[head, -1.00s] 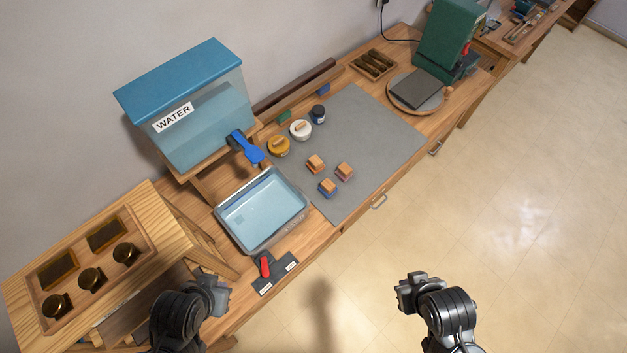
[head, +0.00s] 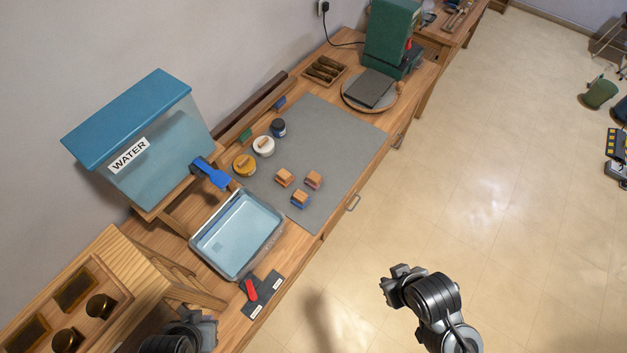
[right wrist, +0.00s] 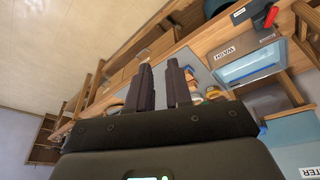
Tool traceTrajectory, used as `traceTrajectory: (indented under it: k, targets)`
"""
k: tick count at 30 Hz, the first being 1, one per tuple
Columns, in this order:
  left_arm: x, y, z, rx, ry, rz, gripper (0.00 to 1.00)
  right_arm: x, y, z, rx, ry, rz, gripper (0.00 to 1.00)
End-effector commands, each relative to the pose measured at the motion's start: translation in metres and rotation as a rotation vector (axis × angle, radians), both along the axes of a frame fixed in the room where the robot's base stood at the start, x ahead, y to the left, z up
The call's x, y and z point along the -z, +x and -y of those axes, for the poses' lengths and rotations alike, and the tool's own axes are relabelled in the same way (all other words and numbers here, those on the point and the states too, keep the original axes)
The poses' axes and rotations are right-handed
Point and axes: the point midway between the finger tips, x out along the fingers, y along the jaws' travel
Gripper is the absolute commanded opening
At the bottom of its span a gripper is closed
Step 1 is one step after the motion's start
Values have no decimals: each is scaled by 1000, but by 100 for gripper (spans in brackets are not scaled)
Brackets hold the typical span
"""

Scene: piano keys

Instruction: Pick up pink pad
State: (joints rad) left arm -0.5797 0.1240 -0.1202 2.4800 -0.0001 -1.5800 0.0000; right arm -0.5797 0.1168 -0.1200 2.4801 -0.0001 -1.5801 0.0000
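Three small wooden-handled pads sit on the grey mat. The one on the right has a pinkish-purple base and looks like the pink pad (head: 314,180). One pad has an orange-toned base (head: 284,178) and one a blue base (head: 300,200). My right gripper (head: 392,283) is over the floor, in front of the bench and apart from the pads. In the right wrist view its two fingers (right wrist: 159,72) stand apart with nothing seen between them. My left gripper (head: 209,325) is low at the left, near the bench's front; its fingers are unclear.
Round jars (head: 264,146) stand behind the pads on the mat (head: 335,135). A water tray (head: 238,232) and a blue-lidded water tank (head: 128,115) are to the left. A wooden rack (head: 120,262) is at lower left. A round board (head: 370,90) lies beyond the mat.

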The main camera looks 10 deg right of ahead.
Motion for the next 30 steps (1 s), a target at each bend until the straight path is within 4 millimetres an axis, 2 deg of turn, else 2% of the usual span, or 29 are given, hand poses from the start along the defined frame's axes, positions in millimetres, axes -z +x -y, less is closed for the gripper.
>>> traceTrajectory:
  k: [1, 13, 23, 28, 30]
  targets:
    - [0, 0, 0, -1, -2, 0, 0, 0, 0, 0, -2, -2, 0, 28]
    - [0, 0, 2, -7, -10, 1, 0, 0, 0, 2, -6, -8, 0, 87]
    - [0, 0, 1, -2, -3, 1, 0, -1, 2, 0, 9, 5, 11, 87]
    - [0, 0, -1, 1, 2, 0, 0, -5, 16, -7, -15, 14, 94, 87]
    - [0, 0, -1, 3, 5, 1, 0, 1, 24, -15, -58, 16, 133, 87]
